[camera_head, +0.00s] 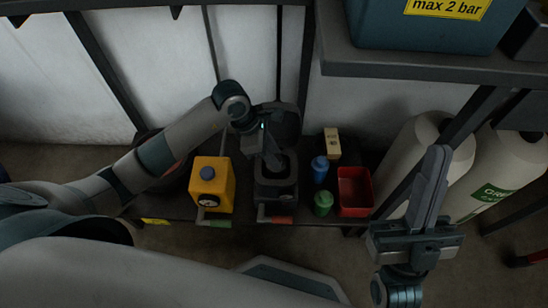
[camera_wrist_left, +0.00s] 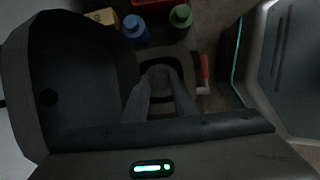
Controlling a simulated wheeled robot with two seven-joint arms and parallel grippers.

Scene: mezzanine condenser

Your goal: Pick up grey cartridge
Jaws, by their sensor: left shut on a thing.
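My left gripper (camera_head: 271,160) reaches down into a dark housing (camera_head: 276,192) on the low shelf, below its raised round lid (camera_head: 285,122). In the left wrist view the fingers of my left gripper (camera_wrist_left: 160,84) close in on the small grey cartridge (camera_wrist_left: 158,71) at the housing's opening. They are shut on it, and they hide most of it. I cannot tell how deep it sits. The lid (camera_wrist_left: 75,85) stands open on the left of that view. My right gripper (camera_head: 432,190) is raised at the right, fingers up and close together, holding nothing.
A yellow container (camera_head: 213,184) stands left of the housing. Blue (camera_head: 320,168) and green (camera_head: 323,203) bottles, a red bin (camera_head: 355,191) and a tan box (camera_head: 332,143) stand to its right. Pale cylinders (camera_head: 428,160) and an upper shelf (camera_head: 420,66) bound the right side.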

